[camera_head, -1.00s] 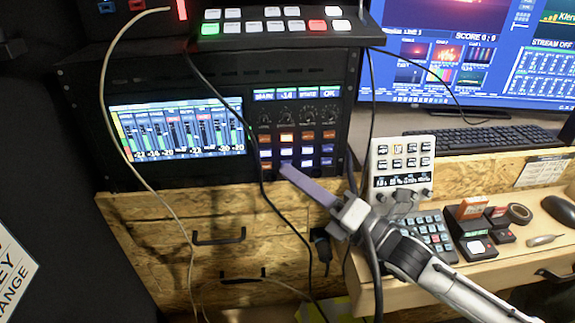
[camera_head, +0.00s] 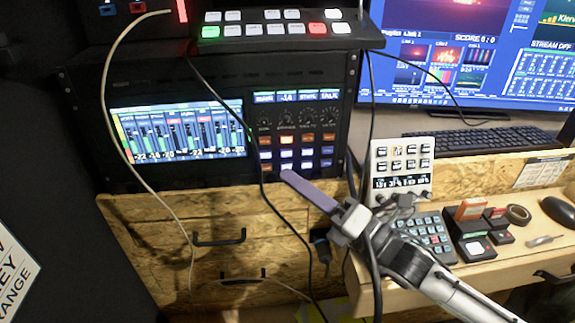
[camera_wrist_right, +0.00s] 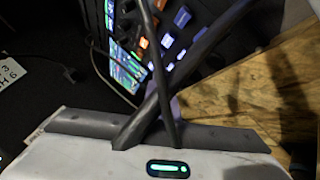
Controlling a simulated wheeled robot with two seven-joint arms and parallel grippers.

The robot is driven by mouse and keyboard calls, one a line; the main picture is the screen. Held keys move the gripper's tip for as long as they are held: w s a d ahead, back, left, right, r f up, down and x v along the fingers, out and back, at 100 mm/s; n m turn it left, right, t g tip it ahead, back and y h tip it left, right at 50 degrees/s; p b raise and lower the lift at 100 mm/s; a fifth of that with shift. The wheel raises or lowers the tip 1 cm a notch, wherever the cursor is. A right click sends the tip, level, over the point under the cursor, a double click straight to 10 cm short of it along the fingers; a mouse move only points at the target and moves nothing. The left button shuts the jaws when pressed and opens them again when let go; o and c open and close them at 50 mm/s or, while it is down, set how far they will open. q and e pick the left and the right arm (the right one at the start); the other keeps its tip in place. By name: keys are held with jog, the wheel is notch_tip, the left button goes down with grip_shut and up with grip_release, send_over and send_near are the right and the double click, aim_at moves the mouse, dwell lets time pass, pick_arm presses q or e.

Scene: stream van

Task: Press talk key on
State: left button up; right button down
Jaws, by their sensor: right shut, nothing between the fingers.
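The black rack panel (camera_head: 165,92) carries a keypad of small square keys (camera_head: 307,152), lit orange, blue and white, under four knobs and a strip of small displays. The rightmost display (camera_head: 330,95) appears to read TALK. I cannot read the labels on the keys themselves. My right gripper (camera_head: 289,176) is shut and empty, its long purple fingers pointing at the bottom row. The fingertips are just below a white-lit key (camera_head: 287,166); I cannot tell whether they touch. In the right wrist view, orange and blue keys (camera_wrist_right: 167,41) show beyond the cables. My left gripper is not in view.
A dark cable (camera_head: 262,190) hangs across the panel beside the fingertips, and more cables cross my right wrist view (camera_wrist_right: 165,90). A button box (camera_head: 280,28) sits above. A control pad (camera_head: 400,165), keyboard (camera_head: 480,140) and small devices occupy the desk at right.

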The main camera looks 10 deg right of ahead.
jog(key=shift+s+p, duration=1.05)
jog(key=shift+s, duration=1.95)
